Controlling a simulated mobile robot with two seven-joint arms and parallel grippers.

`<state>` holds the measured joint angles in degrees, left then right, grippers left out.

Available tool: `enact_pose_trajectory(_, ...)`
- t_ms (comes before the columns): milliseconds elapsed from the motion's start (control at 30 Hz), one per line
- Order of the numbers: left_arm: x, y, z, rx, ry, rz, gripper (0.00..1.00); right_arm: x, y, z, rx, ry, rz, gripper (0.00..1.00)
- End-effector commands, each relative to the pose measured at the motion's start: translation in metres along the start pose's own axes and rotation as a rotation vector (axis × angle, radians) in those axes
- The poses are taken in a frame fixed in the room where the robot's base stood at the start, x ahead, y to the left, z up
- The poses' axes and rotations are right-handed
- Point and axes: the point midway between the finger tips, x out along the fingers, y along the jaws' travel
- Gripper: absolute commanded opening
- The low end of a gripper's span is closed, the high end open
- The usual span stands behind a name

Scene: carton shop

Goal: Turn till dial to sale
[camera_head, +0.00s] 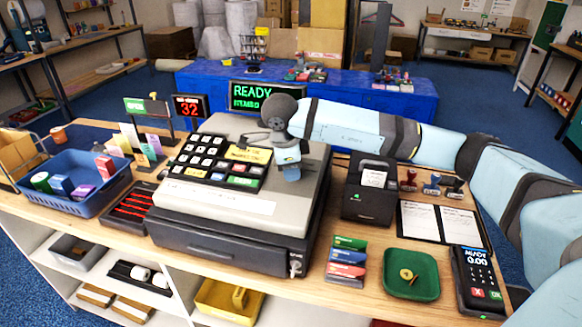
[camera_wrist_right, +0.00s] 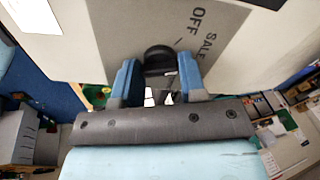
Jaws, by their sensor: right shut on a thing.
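The till (camera_head: 230,205) stands on the wooden counter, with a keypad on top and a lit display behind it reading READY. Its dial is a black knob (camera_wrist_right: 158,58) on a grey panel, with the printed words OFF and SALE beside it in the right wrist view. My right gripper (camera_wrist_right: 160,88) has its two blue fingers on either side of the dial and is shut on it. I cannot tell which mark the dial points to. In the head view my right gripper (camera_head: 289,170) is over the till's right side, and the dial is hidden there. My left gripper is not in view.
A black printer (camera_head: 368,205), a clipboard (camera_head: 440,225), a green tray (camera_head: 410,287) and a card reader (camera_head: 478,280) stand right of the till. A blue basket (camera_head: 90,203) and a coin tray (camera_head: 128,213) stand left. A small key sits in the drawer front (camera_head: 296,264).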

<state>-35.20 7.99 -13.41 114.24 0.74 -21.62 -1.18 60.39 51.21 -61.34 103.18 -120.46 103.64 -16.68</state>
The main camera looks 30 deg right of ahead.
Motion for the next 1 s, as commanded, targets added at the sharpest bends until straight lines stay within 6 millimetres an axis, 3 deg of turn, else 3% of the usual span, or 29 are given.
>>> enact_pose_trajectory(233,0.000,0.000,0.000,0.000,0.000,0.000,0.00,-0.001,0.000,0.000,0.001,-0.002,-0.001,0.15)
enact_pose_trajectory(267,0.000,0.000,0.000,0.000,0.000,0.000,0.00,-0.001,0.000,0.000,0.001,-0.002,-0.001,0.45)
enact_pose_trajectory(333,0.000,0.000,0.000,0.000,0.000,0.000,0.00,-0.001,0.000,0.000,0.001,-0.002,0.000,0.61)
enact_pose_trajectory(367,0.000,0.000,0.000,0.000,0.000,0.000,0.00,-0.001,0.000,0.000,0.001,-0.002,0.000,0.64)
enact_pose_trajectory(733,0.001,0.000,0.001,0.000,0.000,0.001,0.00,-0.008,0.000,0.001,0.001,-0.003,-0.001,0.64)
enact_pose_trajectory(867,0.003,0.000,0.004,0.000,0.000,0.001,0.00,-0.028,0.000,0.001,0.002,-0.004,-0.004,0.64)
enact_pose_trajectory(1000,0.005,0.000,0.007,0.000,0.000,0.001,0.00,-0.061,-0.001,0.001,0.001,-0.005,-0.005,0.64)
